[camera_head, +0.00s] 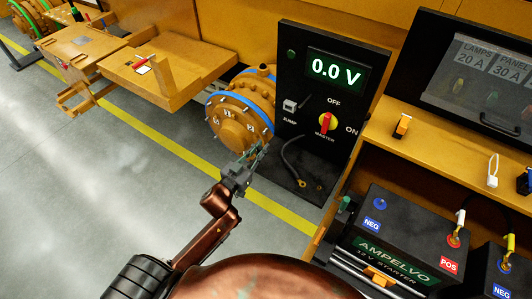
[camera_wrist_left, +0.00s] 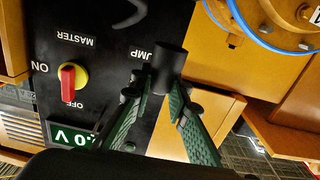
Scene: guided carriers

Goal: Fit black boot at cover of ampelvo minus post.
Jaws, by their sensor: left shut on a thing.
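The Ampelvo battery (camera_head: 402,243) stands in the tray at the lower right of the head view. Its minus post (camera_head: 380,203), ringed in blue above the NEG label, shows uncovered; its plus post (camera_head: 453,240) has a red ring and a cable. My left gripper (camera_head: 258,152) is left of the battery, in front of the black panel's left edge. In the left wrist view its green-padded fingers (camera_wrist_left: 162,95) are shut on a dark cylinder, the black boot (camera_wrist_left: 171,62). The boot is hard to make out in the head view. My right gripper is out of view.
The black panel (camera_head: 320,90) reads 0.0 V and has a red master switch (camera_head: 327,122). A black cable (camera_head: 291,163) lies at its foot. An orange flanged wheel (camera_head: 240,115) is behind my gripper. A second battery (camera_head: 500,270) is at the right edge.

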